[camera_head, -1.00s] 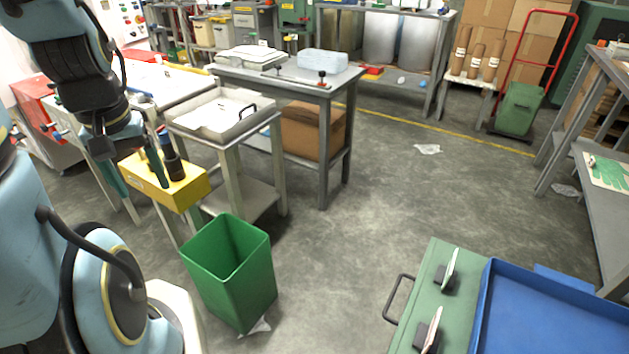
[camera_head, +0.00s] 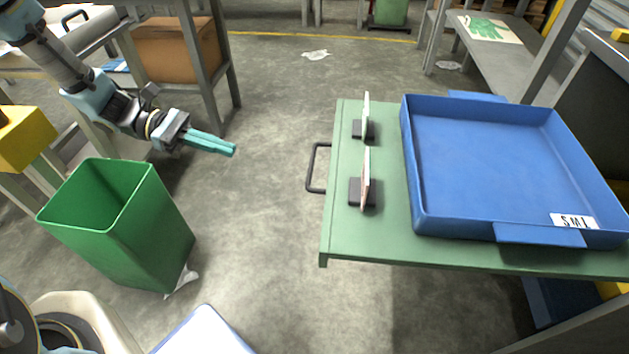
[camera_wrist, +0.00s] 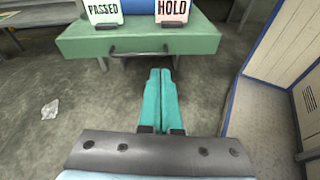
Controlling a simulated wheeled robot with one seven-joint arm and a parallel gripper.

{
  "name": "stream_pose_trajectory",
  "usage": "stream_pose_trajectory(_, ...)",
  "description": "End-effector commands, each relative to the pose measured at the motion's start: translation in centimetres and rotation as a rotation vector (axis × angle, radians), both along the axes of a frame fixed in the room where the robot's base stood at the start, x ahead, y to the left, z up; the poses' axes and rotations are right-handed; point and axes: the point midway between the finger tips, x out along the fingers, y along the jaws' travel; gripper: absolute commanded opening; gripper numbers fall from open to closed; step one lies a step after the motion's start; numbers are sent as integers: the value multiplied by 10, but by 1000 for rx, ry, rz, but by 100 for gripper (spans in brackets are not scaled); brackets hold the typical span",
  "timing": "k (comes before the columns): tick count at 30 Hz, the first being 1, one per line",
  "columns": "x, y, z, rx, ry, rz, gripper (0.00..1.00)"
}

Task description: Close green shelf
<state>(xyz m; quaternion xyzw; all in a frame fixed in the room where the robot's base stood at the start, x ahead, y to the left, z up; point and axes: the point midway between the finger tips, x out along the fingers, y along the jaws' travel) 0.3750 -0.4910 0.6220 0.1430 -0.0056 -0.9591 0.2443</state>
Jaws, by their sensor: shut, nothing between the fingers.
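The green shelf (camera_head: 345,229) is pulled out at the right of the head view, with a dark bar handle (camera_head: 317,167) on its left-facing front edge. My gripper (camera_head: 233,149), with teal fingers, is shut and empty, left of the handle and apart from it. In the wrist view the green shelf (camera_wrist: 140,43) lies ahead, its handle (camera_wrist: 140,52) beyond and slightly left of my fingertips (camera_wrist: 160,72). Two small upright signs stand on the shelf; in the wrist view they read PASSED (camera_wrist: 103,11) and HOLD (camera_wrist: 172,10).
A blue tray (camera_head: 418,205) sits on the shelf behind the signs. A green bin (camera_head: 130,235) stands on the floor at left, near a yellow box (camera_head: 25,140). The floor between gripper and shelf is clear. A pale panel (camera_wrist: 285,60) stands at right in the wrist view.

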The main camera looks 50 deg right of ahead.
Motion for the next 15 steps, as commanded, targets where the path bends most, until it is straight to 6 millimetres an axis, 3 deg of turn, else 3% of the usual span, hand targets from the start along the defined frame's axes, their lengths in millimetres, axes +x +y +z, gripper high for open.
stream_pose_trajectory(1, -6, -16, -26, -18, 75, 14, 0)
stream_pose_trajectory(4, -11, -38, -40, -45, 190, 47, 0)
stream_pose_trajectory(11, -18, -58, -45, -72, 283, 72, 0)
stream_pose_trajectory(15, -33, -66, -44, -70, 284, 69, 0)
